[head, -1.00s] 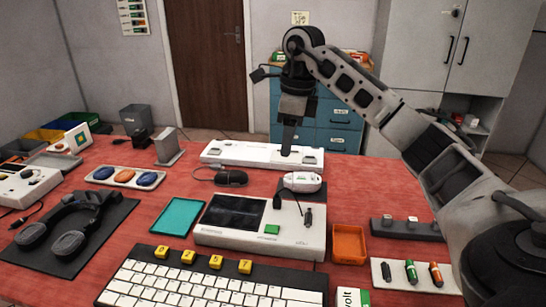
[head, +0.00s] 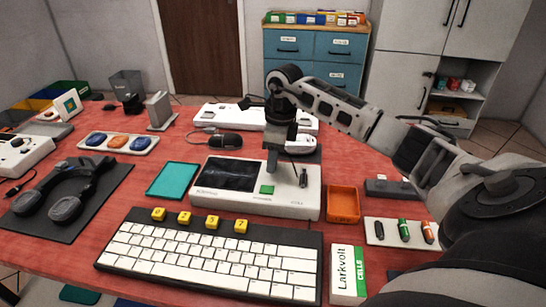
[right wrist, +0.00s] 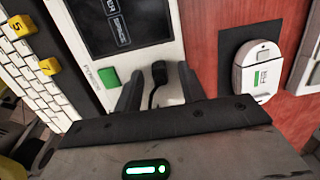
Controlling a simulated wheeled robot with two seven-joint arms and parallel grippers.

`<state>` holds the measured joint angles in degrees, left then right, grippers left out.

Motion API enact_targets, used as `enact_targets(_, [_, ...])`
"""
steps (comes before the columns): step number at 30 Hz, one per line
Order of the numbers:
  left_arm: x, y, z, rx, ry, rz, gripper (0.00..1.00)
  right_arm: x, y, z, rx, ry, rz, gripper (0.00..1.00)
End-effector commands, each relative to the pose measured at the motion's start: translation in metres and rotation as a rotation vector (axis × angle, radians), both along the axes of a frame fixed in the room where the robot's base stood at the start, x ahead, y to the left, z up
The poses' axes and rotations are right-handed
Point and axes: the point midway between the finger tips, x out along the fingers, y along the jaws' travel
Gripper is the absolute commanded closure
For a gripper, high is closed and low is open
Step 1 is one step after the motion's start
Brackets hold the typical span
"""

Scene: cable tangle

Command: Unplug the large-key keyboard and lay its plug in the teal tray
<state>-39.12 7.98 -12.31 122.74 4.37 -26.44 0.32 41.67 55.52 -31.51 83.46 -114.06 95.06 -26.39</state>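The large-key keyboard (head: 205,262), with white keys and several yellow ones, lies at the front. The empty teal tray (head: 172,180) lies behind it, left of a white console (head: 302,205) with a dark screen and green square. My right gripper (head: 272,170) points down over the console's right part. In the right wrist view its two fingers (right wrist: 160,73) are apart, with a black plug (right wrist: 158,70) and its cable between them, seemingly not clamped. A dark plug (head: 303,177) shows right of the gripper in the head view. Which cable leads to the keyboard I cannot tell. My left gripper is out of view.
An orange tray (head: 343,204) stands right of the console. A Larkvolt box (head: 347,273) is right of the keyboard. A black mouse (head: 222,140) and a white strip (head: 208,115) lie behind.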

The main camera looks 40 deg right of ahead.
Motion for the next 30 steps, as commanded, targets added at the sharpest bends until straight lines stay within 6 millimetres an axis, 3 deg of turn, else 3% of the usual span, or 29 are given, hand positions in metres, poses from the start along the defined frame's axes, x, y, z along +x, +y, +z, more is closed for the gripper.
enact_targets(11, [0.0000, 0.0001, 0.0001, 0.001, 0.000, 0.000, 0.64, 0.0004, 0.0006, -0.0064, -0.001, 0.001, 0.000, 0.60])
enact_targets(15, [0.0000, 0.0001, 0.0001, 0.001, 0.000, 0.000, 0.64, 0.0004, 0.0006, -0.0062, -0.001, 0.001, 0.000, 0.96])
enact_targets(16, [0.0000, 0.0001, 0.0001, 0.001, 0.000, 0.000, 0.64, 0.0004, 0.0006, -0.0061, -0.001, 0.001, 0.000, 1.00])
enact_targets(18, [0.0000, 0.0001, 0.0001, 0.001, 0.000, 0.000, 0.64, 0.0004, 0.0006, -0.0061, -0.001, 0.001, 0.000, 1.00])
enact_targets(19, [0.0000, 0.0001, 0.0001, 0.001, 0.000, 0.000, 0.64, 0.0004, 0.0005, -0.0060, 0.000, 0.000, 0.000, 0.92])
enact_targets(20, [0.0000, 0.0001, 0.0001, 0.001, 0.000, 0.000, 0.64, 0.0004, 0.0005, -0.0060, 0.000, 0.000, 0.000, 1.00])
enact_targets(30, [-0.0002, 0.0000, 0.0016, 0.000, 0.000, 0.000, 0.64, 0.0004, 0.0006, -0.0036, 0.000, 0.000, 0.001, 1.00])
